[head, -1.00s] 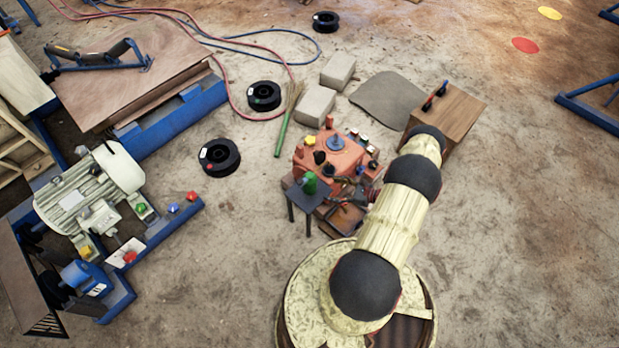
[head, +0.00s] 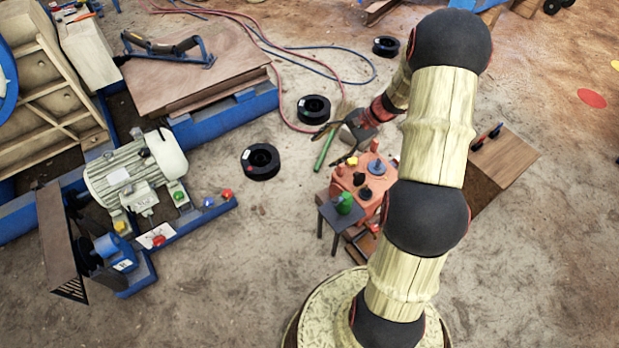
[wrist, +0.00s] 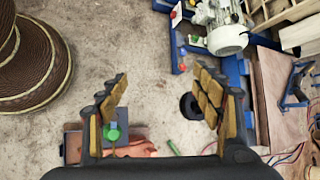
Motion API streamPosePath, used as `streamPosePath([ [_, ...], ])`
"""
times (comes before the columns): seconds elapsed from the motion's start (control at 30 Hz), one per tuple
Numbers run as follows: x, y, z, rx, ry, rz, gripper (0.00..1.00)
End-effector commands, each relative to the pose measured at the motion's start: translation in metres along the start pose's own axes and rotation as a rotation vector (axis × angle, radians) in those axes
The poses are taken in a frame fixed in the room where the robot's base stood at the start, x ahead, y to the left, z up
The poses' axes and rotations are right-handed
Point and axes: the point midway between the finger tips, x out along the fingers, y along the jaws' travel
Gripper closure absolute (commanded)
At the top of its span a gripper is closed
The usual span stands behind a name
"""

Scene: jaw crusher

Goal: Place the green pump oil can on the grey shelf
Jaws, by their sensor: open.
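The green pump oil can (head: 345,203) stands upright on a small dark grey stand with legs (head: 328,212), the only grey shelf-like surface I can make out. In the wrist view the can (wrist: 112,133) shows beside my left finger, and the grey stand (wrist: 138,132) lies below and beyond the fingers. My gripper (head: 327,150) is open and empty, raised and apart from the can, up and left of it in the head view.
An orange-red unit (head: 362,178) with knobs on top stands right against the stand. A wooden box (head: 505,160) is at right, partly behind my arm. Black spools (head: 260,162), a green-handled broom (head: 324,150) and a motor (head: 135,175) on a blue frame lie left. Bare floor separates them.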

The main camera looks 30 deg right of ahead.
Motion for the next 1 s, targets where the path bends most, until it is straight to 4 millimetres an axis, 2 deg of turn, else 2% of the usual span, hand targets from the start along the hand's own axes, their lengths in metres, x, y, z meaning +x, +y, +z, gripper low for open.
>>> streamPosePath([
  [0.03, -0.007, -0.01, 0.026, -0.07, 0.018, 0.033, 0.34],
  [0.2, -0.027, -0.023, 0.104, -0.287, 0.08, 0.146, 0.34],
  [0.33, -0.043, -0.024, 0.16, -0.454, 0.132, 0.222, 0.34],
  [0.5, -0.062, -0.013, 0.226, -0.671, 0.209, 0.308, 0.34],
  [0.8, -0.098, 0.026, 0.318, -1.051, 0.368, 0.416, 0.34],
  [1.0, -0.119, 0.057, 0.356, -1.284, 0.485, 0.454, 0.34],
])
